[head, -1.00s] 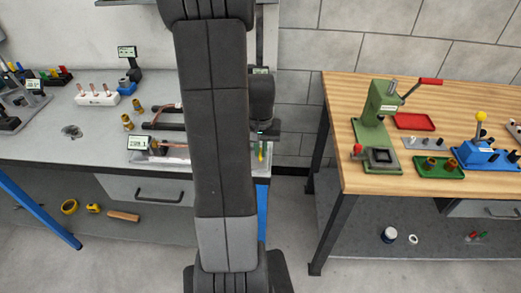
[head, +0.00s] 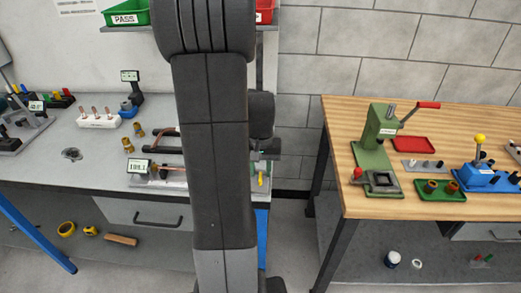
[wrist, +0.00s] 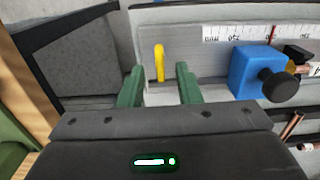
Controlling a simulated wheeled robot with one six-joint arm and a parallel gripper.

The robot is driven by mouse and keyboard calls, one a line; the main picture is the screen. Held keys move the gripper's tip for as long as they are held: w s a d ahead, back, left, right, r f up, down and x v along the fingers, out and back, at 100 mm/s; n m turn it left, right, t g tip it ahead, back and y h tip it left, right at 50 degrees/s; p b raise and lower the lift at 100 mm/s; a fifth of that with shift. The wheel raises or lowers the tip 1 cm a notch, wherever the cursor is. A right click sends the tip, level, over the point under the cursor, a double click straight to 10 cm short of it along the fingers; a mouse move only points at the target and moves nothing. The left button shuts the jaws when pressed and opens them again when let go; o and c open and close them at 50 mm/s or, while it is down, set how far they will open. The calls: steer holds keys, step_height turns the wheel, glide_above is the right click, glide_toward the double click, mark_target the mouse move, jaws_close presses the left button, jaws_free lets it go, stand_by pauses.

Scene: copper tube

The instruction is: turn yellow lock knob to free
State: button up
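The yellow lock knob (wrist: 159,62) is a slim upright lever on a grey metal plate, a little left of centre in the wrist view. In the head view it is a small yellow spot (head: 261,180) at the right end of the left bench. My gripper (wrist: 159,85) is open, with its two green fingers apart. The knob shows in the gap between them, just beyond the tips, and no contact is visible. My arm covers much of the fixture in the head view, and the fingers cannot be made out there.
Right of the knob, a blue block (wrist: 250,68) with a black round knob (wrist: 279,85) stands by a ruler scale (wrist: 250,33). Copper tube ends (wrist: 290,127) lie lower right. A wooden bench (head: 335,150) stands across a gap to the right in the head view.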

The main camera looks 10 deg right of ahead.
mark_target(261, 176)
step_height(261, 176, up, 12)
stand_by(0.3)
stand_by(0.3)
step_height(261, 176, down, 14)
steer(key=shift+r, duration=0.15)
steer(key=shift+m, duration=0.5)
stand_by(0.4)
